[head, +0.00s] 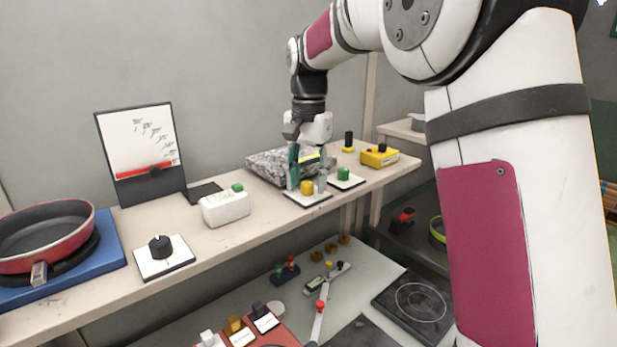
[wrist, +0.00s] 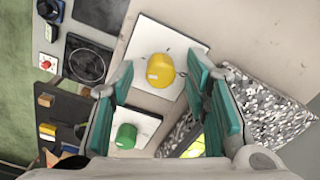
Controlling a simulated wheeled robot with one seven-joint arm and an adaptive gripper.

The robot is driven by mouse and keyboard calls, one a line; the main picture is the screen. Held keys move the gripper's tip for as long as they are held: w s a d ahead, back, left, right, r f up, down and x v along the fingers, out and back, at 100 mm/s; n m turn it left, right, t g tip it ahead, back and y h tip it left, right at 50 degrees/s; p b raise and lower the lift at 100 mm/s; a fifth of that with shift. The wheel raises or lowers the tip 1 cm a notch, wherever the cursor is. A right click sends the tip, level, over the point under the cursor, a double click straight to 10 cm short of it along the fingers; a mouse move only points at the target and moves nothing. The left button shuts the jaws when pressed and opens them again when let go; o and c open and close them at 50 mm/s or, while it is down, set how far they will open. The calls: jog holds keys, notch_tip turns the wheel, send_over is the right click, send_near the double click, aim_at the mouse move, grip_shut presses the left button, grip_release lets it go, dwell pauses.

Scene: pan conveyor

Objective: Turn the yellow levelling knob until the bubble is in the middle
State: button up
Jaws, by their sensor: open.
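The yellow knob (head: 307,188) stands on a white square plate (head: 297,198) at the front of the bench, before the speckled stone slab (head: 262,165). My gripper (head: 307,184) points down over it, open, its fingers on either side of the knob. In the wrist view the yellow knob (wrist: 160,70) shows between the spread teal fingertips, with gaps on both sides. A bright yellow-green strip (wrist: 195,147), perhaps the level vial, lies on the slab, partly hidden by a finger. I cannot make out the bubble.
A green knob (head: 343,174) on its own white plate is close to the right of my gripper. A yellow box (head: 380,156) stands beyond it.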

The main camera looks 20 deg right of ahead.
jog(key=shift+f, duration=0.2)
jog(key=shift+c, duration=0.3)
grip_shut()
jog(key=shift+n, duration=1.6)
jog(key=shift+o, duration=0.3)
grip_release()
